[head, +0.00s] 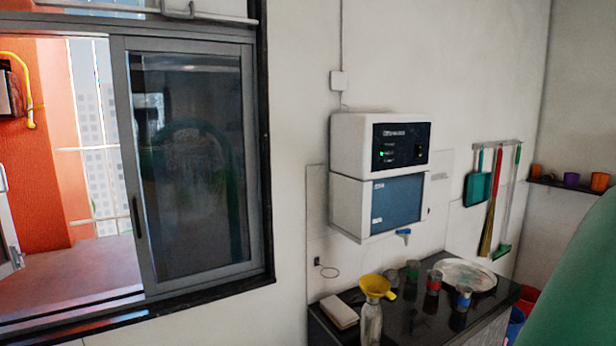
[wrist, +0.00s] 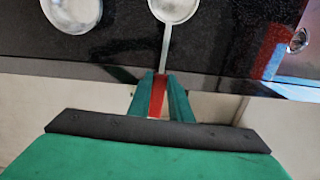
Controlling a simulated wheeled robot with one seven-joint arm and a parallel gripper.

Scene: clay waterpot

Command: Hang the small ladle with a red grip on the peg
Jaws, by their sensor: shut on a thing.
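In the wrist view my gripper (wrist: 159,84) is shut on the red grip of the small ladle (wrist: 158,98). The ladle's pale handle runs up from the fingers to a round metal bowl, cut off by the top edge of the picture. The ladle and my fingertips do not show in the head view. A small dark fitting on the wall (head: 317,261), left of the white box, looks like the peg. A dark loop shows beside it; I cannot tell whether it is part of it.
A dark counter (head: 400,326) carries a yellow funnel (head: 376,286) on a bottle, a pale block (head: 339,312), several colour-banded cups (head: 433,282) and a round plate (head: 466,273). A white box unit (head: 352,146) juts from the wall above. Brushes hang from a rail (head: 497,142).

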